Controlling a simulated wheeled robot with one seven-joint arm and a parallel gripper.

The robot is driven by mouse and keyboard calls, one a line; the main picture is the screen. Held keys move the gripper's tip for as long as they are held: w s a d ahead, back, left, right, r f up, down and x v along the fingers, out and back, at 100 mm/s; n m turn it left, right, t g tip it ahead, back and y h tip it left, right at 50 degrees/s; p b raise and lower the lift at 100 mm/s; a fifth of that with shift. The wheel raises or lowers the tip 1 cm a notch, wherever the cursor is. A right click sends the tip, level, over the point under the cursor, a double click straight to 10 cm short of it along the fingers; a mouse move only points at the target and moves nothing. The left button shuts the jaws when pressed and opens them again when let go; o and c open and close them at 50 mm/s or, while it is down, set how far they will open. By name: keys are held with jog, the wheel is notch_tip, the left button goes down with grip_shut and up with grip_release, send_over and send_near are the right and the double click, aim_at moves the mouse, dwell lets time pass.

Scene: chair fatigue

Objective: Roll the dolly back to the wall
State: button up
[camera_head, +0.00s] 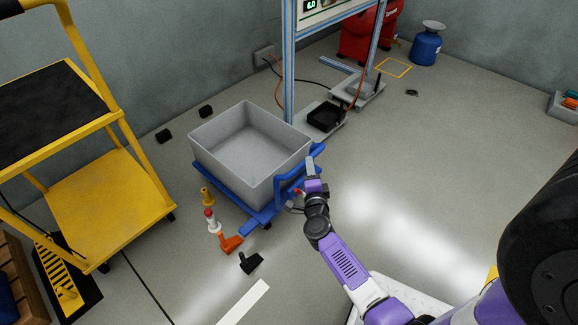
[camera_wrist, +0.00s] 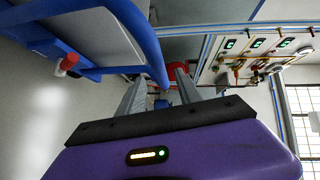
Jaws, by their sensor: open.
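The dolly (camera_head: 238,208) is a low blue frame on the floor carrying a grey open bin (camera_head: 212,155), which looks empty. Its blue handle (camera_head: 290,176) rises at the right end. My gripper (camera_head: 312,172) is at the handle's right side. In the wrist view the open fingers (camera_wrist: 155,88) point at the blue handle bar (camera_wrist: 150,45), which passes by or between them; I cannot tell whether they touch it.
Two black blocks (camera_head: 205,111) lie on the floor near the wall. A yellow step cart (camera_head: 105,205) stands left. A test frame (camera_head: 288,70) stands behind the dolly. Small orange and white items (camera_head: 211,222) and a black piece (camera_head: 250,262) lie in front.

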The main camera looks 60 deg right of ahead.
jog(key=b+x, duration=0.3)
jog(key=x, duration=0.4)
jog(key=shift+w+d, duration=0.25)
jog(key=shift+d, duration=0.05)
grip_shut()
jog(key=shift+f, duration=0.1)
dwell(1.1)
